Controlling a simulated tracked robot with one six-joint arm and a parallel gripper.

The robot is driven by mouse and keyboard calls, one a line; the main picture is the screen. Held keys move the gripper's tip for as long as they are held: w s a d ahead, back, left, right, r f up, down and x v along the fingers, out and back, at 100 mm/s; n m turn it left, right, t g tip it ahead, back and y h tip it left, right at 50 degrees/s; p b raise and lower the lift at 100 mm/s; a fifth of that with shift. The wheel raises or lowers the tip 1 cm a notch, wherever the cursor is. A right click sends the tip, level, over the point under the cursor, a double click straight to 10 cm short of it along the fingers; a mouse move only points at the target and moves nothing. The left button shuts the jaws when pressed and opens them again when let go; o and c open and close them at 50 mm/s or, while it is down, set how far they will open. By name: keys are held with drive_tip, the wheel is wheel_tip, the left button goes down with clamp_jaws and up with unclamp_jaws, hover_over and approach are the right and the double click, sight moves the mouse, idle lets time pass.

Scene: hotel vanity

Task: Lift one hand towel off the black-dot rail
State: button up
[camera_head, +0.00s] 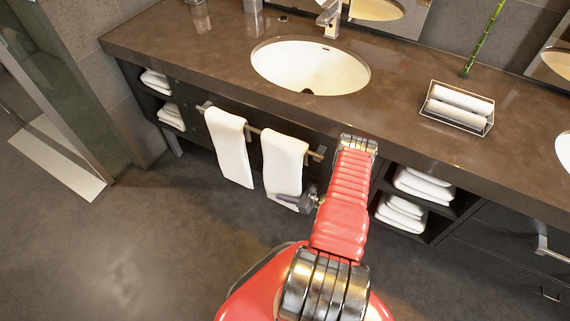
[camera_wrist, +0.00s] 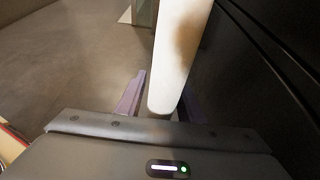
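Two white hand towels hang over a metal rail (camera_head: 256,129) on the vanity front. The left towel is (camera_head: 229,147) and the right towel is (camera_head: 283,165). My gripper (camera_head: 290,200) is low at the right towel's bottom edge. In the wrist view, a towel (camera_wrist: 177,60) hangs between the purple fingers of my gripper (camera_wrist: 160,88). The fingers are apart, with a gap showing between the left finger and the towel. The right finger is partly hidden behind the towel. I cannot make out a black dot on the rail.
The dark cabinet front (camera_wrist: 255,70) is close on the right in the wrist view. The brown counter (camera_head: 210,55) overhangs the rail. Folded towels (camera_head: 403,211) fill open shelves at right. The grey floor (camera_head: 150,240) at left is clear.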

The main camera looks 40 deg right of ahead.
drive_tip(key=shift+c, duration=0.3)
clamp_jaws()
idle(0.4)
